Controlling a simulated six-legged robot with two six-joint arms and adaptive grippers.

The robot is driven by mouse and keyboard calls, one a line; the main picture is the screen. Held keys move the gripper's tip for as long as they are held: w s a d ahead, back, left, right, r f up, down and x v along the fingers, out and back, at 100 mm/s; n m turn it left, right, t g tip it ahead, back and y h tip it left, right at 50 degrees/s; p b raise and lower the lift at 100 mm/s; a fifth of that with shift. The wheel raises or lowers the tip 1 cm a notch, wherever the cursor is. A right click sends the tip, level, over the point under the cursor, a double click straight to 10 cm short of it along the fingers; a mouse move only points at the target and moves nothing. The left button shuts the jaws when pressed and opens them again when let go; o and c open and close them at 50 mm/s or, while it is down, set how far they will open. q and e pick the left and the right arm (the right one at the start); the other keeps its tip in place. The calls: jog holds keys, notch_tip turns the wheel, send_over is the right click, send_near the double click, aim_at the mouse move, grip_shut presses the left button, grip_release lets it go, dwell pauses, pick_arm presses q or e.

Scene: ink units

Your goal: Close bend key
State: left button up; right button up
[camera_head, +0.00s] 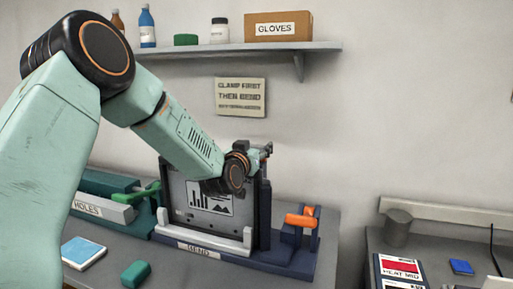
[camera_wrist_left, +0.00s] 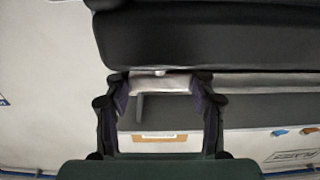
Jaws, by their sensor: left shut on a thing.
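The bend unit (camera_head: 200,246), with a "BEND" label on its base, stands on the left bench. An upright grey panel (camera_head: 176,190) with a chart picture stands in it. An orange key-like handle (camera_head: 300,220) sits on a blue block at its right and is apart from my gripper. My left arm reaches in front of the panel to the unit's upper right. In the wrist view my left gripper (camera_wrist_left: 160,88) is shut on a pale bar-like part. My right gripper is not in view.
A green "HOLES" unit (camera_head: 105,210) stands at the left. A blue pad (camera_head: 83,252) and a green block (camera_head: 135,273) lie in front. A shelf (camera_head: 200,52) hangs above with a gloves box (camera_head: 277,27). A gap separates the right bench with a grey cylinder (camera_head: 397,228).

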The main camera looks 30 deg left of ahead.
pick_arm(q)
jog(key=shift+r, duration=0.2)
grip_shut()
